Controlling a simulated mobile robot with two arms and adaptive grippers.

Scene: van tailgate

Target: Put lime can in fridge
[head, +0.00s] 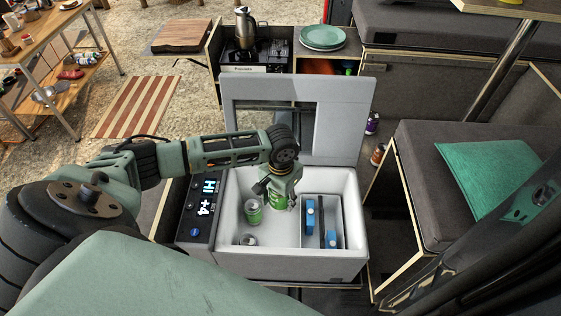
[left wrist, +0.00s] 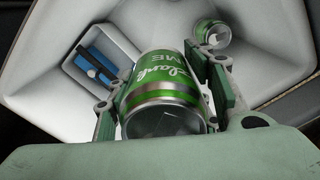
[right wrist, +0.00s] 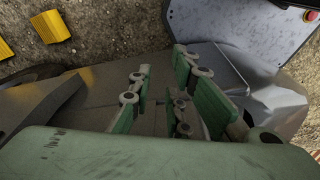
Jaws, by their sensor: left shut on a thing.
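The lime can (head: 278,204) is green with a silver rim and is inside the open fridge box (head: 350,190). My left gripper (head: 284,186) reaches down into the box and is shut on this can. In the left wrist view the lime can (left wrist: 160,88) sits between the two fingers, its "LIME" lettering showing. I cannot tell whether its base touches the fridge floor. My right gripper (right wrist: 162,75) shows only in the right wrist view; its fingers are apart with nothing between them, away from the fridge.
Another green can (head: 253,211) stands left of the held one; a small round metallic thing (head: 247,239) is nearer the front. Blue items (head: 310,216) fill the right compartment behind a divider. The raised lid (head: 350,110) stands behind. A control panel (head: 198,210) is left.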

